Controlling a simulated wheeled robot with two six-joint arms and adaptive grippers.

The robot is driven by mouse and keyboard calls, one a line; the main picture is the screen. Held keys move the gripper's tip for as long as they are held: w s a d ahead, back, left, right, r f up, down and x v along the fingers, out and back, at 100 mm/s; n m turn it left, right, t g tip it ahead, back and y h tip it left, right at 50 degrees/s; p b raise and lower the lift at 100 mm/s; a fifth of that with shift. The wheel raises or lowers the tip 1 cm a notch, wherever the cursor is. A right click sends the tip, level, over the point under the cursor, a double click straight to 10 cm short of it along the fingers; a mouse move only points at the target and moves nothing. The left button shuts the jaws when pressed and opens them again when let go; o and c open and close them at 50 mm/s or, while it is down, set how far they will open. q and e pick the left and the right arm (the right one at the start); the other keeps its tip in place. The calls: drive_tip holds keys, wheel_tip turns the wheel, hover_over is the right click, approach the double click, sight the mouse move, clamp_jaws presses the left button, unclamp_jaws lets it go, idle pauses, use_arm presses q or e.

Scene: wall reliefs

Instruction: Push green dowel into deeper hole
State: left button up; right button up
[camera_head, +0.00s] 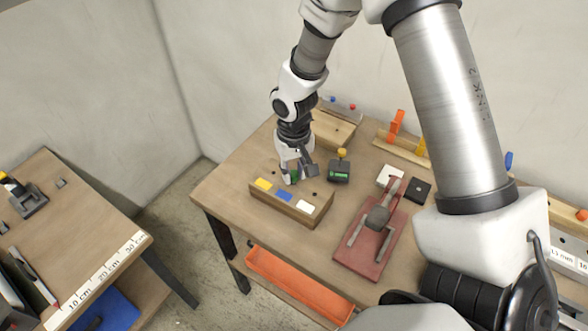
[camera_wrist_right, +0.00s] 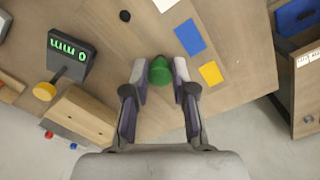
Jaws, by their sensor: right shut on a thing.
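My right gripper (camera_head: 292,176) is at the block's top, pointing down, behind the yellow and blue labels. It is shut on a green dowel (camera_head: 294,177). In the right wrist view, the round green end of the dowel (camera_wrist_right: 160,70) sits between the two fingertips (camera_wrist_right: 161,78), beside the blue and yellow labels. A dark round spot (camera_wrist_right: 125,16), perhaps a hole, shows nearer the white label. How deep the dowel sits is hidden. My left gripper is out of view.
A dark gauge (camera_head: 339,171) with a green display and yellow knob stands just right of the gripper. A red board with a clamp-like tool (camera_head: 370,235) lies further right. A wooden box (camera_head: 335,130) stands behind. A second table (camera_head: 85,215) is at left.

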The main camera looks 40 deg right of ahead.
drive_tip(key=shift+f+b, duration=0.6)
drive_tip(key=shift+f, duration=0.35)
drive_tip(key=o, duration=1)
wheel_tip(320, 180, up, 12)
